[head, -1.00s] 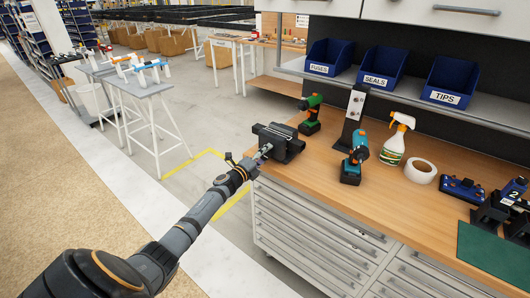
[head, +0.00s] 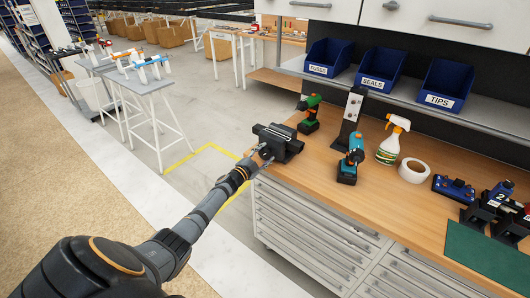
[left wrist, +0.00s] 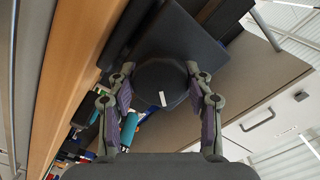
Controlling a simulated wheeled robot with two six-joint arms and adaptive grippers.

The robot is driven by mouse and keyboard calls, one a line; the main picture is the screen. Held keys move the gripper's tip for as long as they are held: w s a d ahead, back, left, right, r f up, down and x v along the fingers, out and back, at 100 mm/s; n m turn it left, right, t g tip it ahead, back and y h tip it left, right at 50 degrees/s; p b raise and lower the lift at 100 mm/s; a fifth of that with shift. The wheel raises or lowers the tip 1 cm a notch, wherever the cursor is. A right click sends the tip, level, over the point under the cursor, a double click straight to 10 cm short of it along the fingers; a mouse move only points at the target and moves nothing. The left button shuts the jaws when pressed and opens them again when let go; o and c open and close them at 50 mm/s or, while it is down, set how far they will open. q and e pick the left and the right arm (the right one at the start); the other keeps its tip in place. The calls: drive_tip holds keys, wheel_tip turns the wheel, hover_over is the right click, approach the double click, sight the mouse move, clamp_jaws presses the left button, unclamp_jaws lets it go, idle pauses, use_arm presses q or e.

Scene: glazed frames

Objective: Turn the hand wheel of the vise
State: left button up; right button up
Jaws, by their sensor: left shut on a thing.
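The dark grey vise (head: 283,143) sits at the left front corner of the wooden workbench. Its round black hand wheel (left wrist: 161,82) with a white mark fills the middle of the left wrist view. My left gripper (head: 262,156) reaches the front of the vise. In the left wrist view its two fingers (left wrist: 160,90) stand on either side of the wheel and are shut on its rim. In the head view the wheel is mostly hidden by the gripper. My right gripper is not in view.
A green drill (head: 309,113), a teal drill (head: 350,160), a spray bottle (head: 390,145) and a tape roll (head: 414,171) stand on the workbench (head: 330,195) to the right of the vise. Drawers (head: 310,235) lie below.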

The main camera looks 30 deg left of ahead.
use_arm(q)
drive_tip(key=shift+n+p, duration=0.65)
drive_tip(key=shift+n, duration=1.25)
drive_tip(key=o, duration=1.2)
drive_tip(key=shift+a, duration=0.1)
drive_tip(key=s, duration=1.2)
drive_tip(key=shift+a, duration=0.4)
